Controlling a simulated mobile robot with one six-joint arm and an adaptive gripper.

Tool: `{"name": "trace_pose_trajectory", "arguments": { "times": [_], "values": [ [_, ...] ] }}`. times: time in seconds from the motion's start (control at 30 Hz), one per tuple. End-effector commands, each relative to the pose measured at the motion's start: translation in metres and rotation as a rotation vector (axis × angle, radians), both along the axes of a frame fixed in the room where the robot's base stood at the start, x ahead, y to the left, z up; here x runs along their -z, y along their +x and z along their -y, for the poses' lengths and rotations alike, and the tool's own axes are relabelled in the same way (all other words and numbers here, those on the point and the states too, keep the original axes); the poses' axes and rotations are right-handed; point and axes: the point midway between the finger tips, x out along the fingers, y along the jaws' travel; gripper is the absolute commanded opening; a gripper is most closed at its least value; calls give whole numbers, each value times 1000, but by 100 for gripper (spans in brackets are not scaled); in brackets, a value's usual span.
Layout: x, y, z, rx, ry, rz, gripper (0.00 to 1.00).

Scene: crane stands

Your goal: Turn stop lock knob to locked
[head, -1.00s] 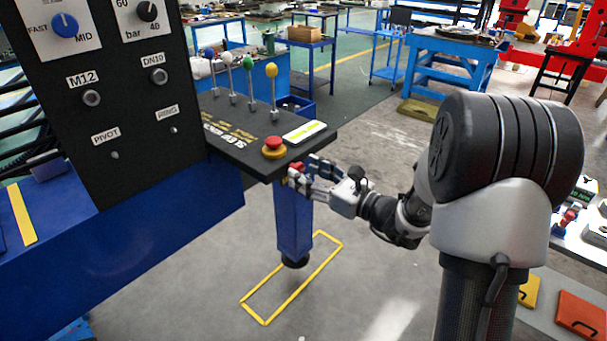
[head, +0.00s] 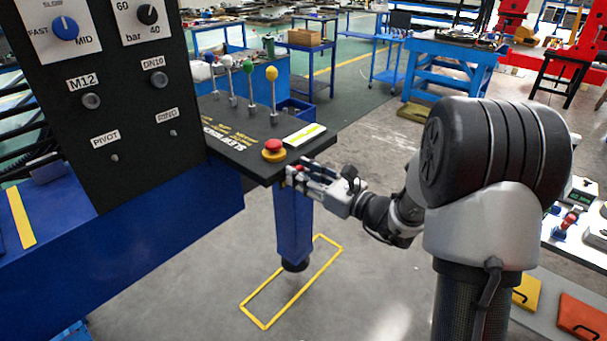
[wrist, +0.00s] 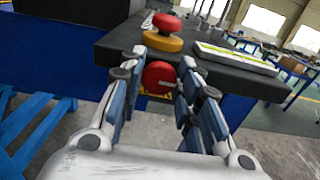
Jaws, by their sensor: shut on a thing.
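The stop lock knob (wrist: 158,77) is a round red knob on the front side of the black console, below the red and yellow emergency stop button (wrist: 165,32). In the wrist view it sits between the two fingers of my gripper (wrist: 160,84), which is shut on it. In the head view my gripper (head: 302,178) reaches in from the right just under the console edge. Only a bit of the red knob shows there, and its turn position cannot be told. The emergency stop button also shows in the head view (head: 273,148).
A dark panel with dials (head: 120,110) rises at the left. The floor below and right is open.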

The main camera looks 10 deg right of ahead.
Motion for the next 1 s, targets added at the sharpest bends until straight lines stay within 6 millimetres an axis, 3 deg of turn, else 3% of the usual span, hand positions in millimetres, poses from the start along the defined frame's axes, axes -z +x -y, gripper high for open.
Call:
{"name": "trace_pose_trajectory", "arguments": {
  "times": [0.13,0.47,1.0],
  "values": [
    [0,0,0,0,0,0,7],
    [-1,0,0,0,45,-34,7],
    [-3,1,1,0,398,-291,7]
  ]
}}
